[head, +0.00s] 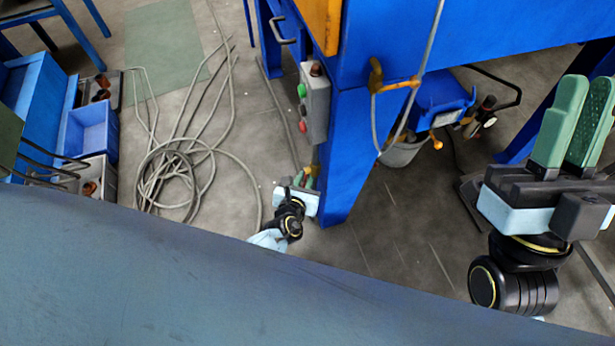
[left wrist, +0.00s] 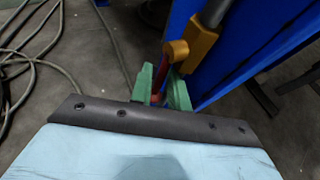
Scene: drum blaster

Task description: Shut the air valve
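The air valve is the orange-yellow fitting (left wrist: 190,50) on a grey pipe beside the blue post, seen in the left wrist view. A red lever (left wrist: 161,72) runs down from it. My left gripper (left wrist: 160,84) has its two green fingers on either side of the red lever, with little gap; whether they press on it I cannot tell. In the head view my left gripper (head: 305,178) is low beside the foot of the blue post, and the valve is mostly hidden there. My right gripper (head: 575,115) is raised at the right, empty, its green fingers apart.
The blue post (head: 347,160) stands just right of my left gripper. A grey control box (head: 315,103) with buttons hangs above it. Coiled grey hose (head: 175,170) lies on the floor. Blue bins (head: 90,130) stand at left; a bucket (head: 402,150) stands behind the post.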

